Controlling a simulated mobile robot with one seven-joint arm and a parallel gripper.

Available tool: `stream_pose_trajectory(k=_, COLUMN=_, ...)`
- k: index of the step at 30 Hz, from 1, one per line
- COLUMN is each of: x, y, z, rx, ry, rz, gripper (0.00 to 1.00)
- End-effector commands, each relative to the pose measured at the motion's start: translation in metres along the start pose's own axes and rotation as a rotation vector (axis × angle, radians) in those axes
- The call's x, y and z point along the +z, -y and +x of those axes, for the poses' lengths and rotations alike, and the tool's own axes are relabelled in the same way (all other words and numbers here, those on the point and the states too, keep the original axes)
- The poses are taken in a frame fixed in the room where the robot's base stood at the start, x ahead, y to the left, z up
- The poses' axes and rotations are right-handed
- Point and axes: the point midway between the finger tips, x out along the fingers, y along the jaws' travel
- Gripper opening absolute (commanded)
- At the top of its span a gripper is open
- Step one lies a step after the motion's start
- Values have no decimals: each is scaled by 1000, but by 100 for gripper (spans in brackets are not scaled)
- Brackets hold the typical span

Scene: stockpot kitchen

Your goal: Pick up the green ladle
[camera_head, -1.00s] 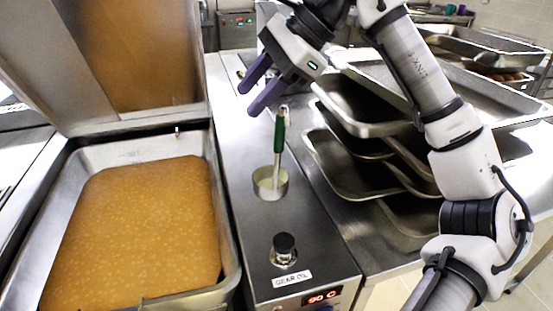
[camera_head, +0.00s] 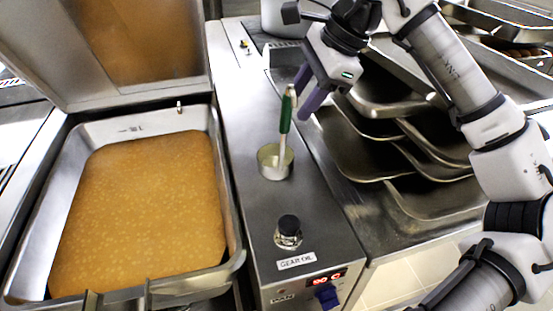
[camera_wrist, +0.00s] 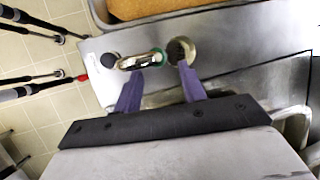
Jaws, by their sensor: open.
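The green-handled ladle (camera_head: 286,113) stands nearly upright in a small round metal cup (camera_head: 265,161) on the steel counter. Its handle end points up, and its lower end is inside the cup. My gripper (camera_head: 304,101) is open and empty, with its two purple fingers pointing down beside the upper part of the handle in the head view. In the wrist view the ladle's metal hook end and green handle (camera_wrist: 158,52) show just beyond and between the fingertips of my gripper (camera_wrist: 160,68). I cannot tell whether a finger touches it.
A vat of orange-brown liquid (camera_head: 140,210) is left of the counter. A black knob (camera_head: 289,226) and a "GEAR OIL" label (camera_head: 296,261) are in front of the cup. Stacked metal trays (camera_head: 420,165) lie close on the right.

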Motion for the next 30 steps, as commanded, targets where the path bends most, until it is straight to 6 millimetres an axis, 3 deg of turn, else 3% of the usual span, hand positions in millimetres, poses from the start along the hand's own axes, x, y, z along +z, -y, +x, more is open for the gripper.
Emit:
stream_pose_trajectory(k=9, x=0, y=2, z=41, rx=1, ry=2, rz=-1, gripper=41)
stream_pose_trajectory(k=17, x=0, y=2, z=45, rx=0, ry=1, rz=-1, gripper=41)
stream_pose_trajectory(k=26, x=0, y=2, z=45, rx=0, ry=1, rz=-1, gripper=2)
stream_pose_trajectory(k=30, x=0, y=2, z=45, rx=0, ry=1, rz=-1, gripper=0)
